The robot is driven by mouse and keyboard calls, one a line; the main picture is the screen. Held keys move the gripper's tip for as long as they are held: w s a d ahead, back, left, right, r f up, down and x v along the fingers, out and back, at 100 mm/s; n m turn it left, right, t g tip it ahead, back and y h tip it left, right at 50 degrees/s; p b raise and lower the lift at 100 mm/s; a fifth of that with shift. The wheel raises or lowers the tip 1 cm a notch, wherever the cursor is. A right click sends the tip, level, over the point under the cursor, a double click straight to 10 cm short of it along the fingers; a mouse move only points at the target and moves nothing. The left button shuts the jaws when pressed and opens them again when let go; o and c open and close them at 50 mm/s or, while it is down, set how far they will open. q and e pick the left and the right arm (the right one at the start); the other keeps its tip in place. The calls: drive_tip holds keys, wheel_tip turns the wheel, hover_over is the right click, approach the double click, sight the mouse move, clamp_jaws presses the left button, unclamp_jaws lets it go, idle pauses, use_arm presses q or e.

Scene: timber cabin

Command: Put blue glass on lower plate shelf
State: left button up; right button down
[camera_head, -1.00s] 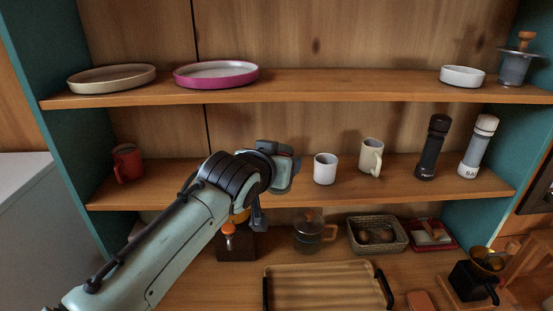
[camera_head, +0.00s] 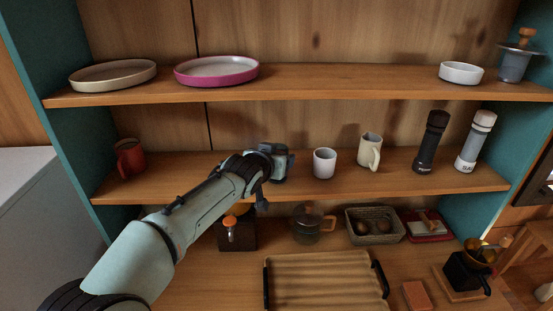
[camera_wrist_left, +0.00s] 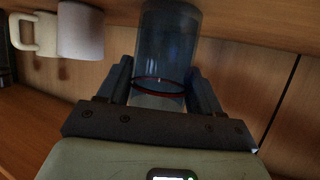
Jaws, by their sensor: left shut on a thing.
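The blue glass (camera_wrist_left: 168,40) is see-through, with a dark red ring near one end. It fills the top middle of the left wrist view, where things appear upside down. My left gripper (camera_wrist_left: 160,78) is shut on it, one finger on each side. In the head view my left gripper (camera_head: 277,163) is over the lower plate shelf (camera_head: 400,186), left of the white cup (camera_head: 324,163). There the wrist and fingers mostly hide the glass. I cannot tell whether its base touches the shelf. My right gripper is not in view.
On the lower shelf stand a red mug (camera_head: 130,158), a cream mug (camera_head: 369,151), a black mill (camera_head: 431,143) and a white mill (camera_head: 475,142). The upper shelf (camera_head: 350,82) holds plates and a bowl. Free shelf lies between the red mug and my gripper.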

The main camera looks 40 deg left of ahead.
use_arm(q)
drive_tip(key=shift+w+a, duration=0.1)
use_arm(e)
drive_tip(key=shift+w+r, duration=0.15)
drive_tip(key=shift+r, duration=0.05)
use_arm(q)
drive_tip(key=shift+f, duration=0.2)
drive_tip(key=o, duration=1.2)
drive_tip(key=shift+c, duration=0.2)
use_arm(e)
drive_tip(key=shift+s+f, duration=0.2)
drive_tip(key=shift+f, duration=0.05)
use_arm(q)
drive_tip(key=shift+r, duration=0.1)
drive_tip(key=shift+r, duration=0.2)
drive_tip(key=b+v, duration=0.2)
drive_tip(key=v, duration=1)
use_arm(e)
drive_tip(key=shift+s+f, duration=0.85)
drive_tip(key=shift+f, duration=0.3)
use_arm(q)
drive_tip(key=shift+a+f, duration=0.1)
